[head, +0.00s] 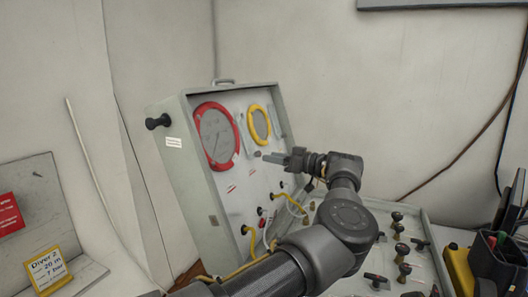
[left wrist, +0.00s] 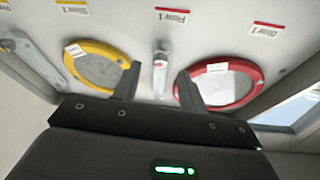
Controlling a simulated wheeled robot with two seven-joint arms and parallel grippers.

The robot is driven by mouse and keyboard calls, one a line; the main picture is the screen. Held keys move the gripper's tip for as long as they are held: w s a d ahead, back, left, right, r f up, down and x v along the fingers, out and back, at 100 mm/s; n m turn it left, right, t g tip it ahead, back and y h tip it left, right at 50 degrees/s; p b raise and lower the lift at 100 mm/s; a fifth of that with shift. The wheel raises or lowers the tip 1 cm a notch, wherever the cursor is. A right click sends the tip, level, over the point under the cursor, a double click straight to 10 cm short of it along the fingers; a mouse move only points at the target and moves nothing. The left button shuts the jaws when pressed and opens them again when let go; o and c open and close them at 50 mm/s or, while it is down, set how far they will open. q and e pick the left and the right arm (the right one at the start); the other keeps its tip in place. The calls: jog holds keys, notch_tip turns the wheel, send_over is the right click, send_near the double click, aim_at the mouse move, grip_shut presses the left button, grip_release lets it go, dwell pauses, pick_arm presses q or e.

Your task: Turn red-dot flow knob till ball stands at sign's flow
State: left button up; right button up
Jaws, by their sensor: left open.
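The grey air panel (head: 238,190) stands tilted, with a red-rimmed gauge (head: 216,136) and a yellow-rimmed gauge (head: 259,123). My left gripper (head: 279,158) is open in front of the panel, below the yellow gauge. In the left wrist view its two fingers (left wrist: 158,87) spread around the lower part of a narrow upright fitting (left wrist: 160,68) with a small red mark. This fitting sits between the two gauges; contact cannot be told. The ball's height cannot be read. A yellow-framed sign (head: 48,268) reads Diver 2, 20 m, 7 bar. My right gripper is out of view.
Yellow and white hoses (head: 250,240) hang at the panel's lower front. A lower console (head: 405,240) with several black knobs lies to the right. A red sign (head: 10,213) is at the left. A dark bin and yellow item (head: 460,268) stand far right.

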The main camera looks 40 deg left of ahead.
aim_at(260, 155)
pick_arm(q)
jog(key=p+x, duration=0.1)
jog(key=x, duration=0.2)
jog(key=shift+s+a+r, duration=0.15)
jog(key=shift+a, duration=0.3)
jog(key=shift+c, duration=0.4)
